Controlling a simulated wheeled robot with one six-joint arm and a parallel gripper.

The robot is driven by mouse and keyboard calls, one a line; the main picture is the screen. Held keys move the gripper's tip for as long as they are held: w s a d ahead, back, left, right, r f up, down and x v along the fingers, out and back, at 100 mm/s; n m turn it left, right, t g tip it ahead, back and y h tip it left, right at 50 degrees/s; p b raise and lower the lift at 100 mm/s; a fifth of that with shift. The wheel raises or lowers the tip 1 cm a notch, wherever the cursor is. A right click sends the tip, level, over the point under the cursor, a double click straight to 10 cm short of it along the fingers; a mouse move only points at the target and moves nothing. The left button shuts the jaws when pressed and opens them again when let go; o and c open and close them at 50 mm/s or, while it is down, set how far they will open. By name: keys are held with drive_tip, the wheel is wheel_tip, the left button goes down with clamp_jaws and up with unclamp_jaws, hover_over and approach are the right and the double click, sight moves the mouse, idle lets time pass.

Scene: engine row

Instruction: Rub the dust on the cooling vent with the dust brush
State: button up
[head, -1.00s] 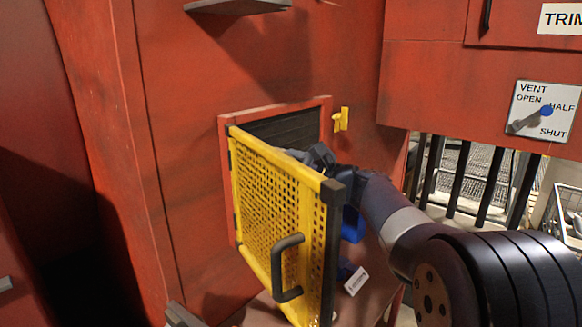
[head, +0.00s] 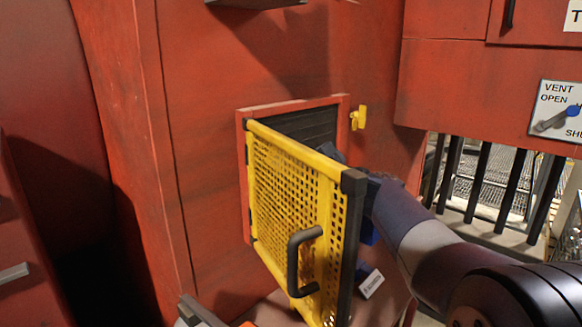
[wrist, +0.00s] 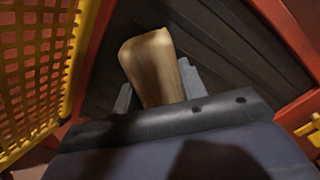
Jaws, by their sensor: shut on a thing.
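The cooling vent shows as dark slats in a red frame, in the head view (head: 312,127) and behind my gripper in the wrist view (wrist: 225,45). My gripper (wrist: 157,88) is shut on the dust brush (wrist: 152,62), whose tan wooden handle shows between the grey fingers. The brush's bristles are hidden, so I cannot tell whether they touch the slats. In the head view, the open yellow mesh door hides the fingers and brush. No dust can be made out on the visible slats.
The yellow mesh door (head: 285,190) stands open left of my arm, with a black handle (head: 293,262). A yellow latch (head: 358,118) sits right of the vent frame. A vent lever panel (head: 560,112) and dark railings (head: 477,182) are at right.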

drive_tip(key=shift+b+v, duration=0.55)
drive_tip(key=shift+v, duration=2.15)
drive_tip(key=shift+d, duration=0.1)
drive_tip(key=v, duration=0.3)
drive_tip(key=shift+r, duration=0.1)
drive_tip(key=shift+w, duration=0.15)
